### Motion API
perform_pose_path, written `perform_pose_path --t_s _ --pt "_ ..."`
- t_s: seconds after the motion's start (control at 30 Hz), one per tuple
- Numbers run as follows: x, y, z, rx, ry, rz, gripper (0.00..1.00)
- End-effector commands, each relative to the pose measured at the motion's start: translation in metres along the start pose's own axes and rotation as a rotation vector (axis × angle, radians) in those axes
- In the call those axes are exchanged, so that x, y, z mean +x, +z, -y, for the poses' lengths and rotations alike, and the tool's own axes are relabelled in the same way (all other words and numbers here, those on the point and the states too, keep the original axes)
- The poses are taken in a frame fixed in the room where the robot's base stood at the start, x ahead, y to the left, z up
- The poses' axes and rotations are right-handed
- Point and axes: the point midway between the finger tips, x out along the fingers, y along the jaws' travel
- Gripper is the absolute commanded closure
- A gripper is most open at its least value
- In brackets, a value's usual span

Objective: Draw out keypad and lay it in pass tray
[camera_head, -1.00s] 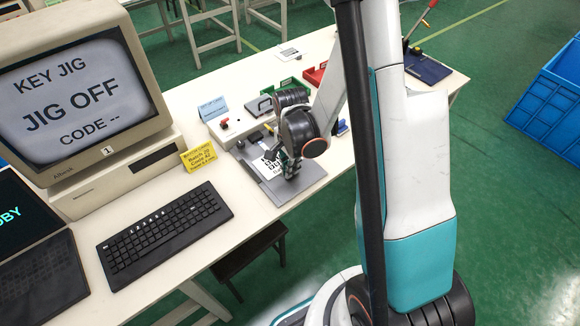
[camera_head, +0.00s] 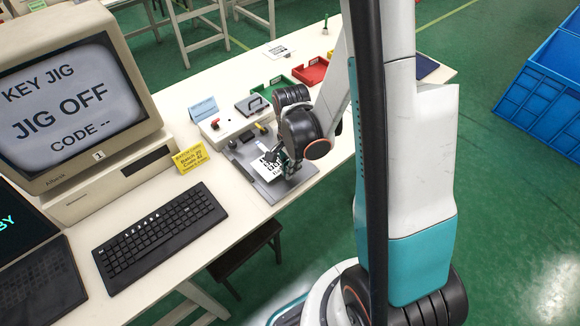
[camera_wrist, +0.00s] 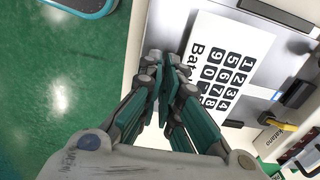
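The keypad (camera_wrist: 232,65) is a white film printed with digits and batch text. It lies flat on a grey metal jig plate (camera_wrist: 168,22), which also shows in the head view (camera_head: 273,193). My gripper (camera_wrist: 169,72) has its fingertips close together at the batch-text end of the film. I cannot tell whether the film's edge is between them. In the head view my gripper (camera_head: 286,160) is low over the plate and hides part of the film. Which tray is the pass tray is unlabelled here; green (camera_head: 270,93) and red (camera_head: 312,72) trays stand behind.
A monitor (camera_head: 75,95) reads "JIG OFF" beside a keyboard (camera_head: 160,235) and yellow card (camera_head: 190,158). A control box (camera_head: 228,127) stands behind the plate. A blue crate (camera_head: 545,95) is on the floor at right.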

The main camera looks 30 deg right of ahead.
Motion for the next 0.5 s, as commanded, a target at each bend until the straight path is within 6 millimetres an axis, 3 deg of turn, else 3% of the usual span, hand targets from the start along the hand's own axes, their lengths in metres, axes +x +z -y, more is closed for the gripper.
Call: perform_pose_path --t_s 0.5 --pt "0.016 0.000 0.000 0.000 0.000 0.000 1.00"
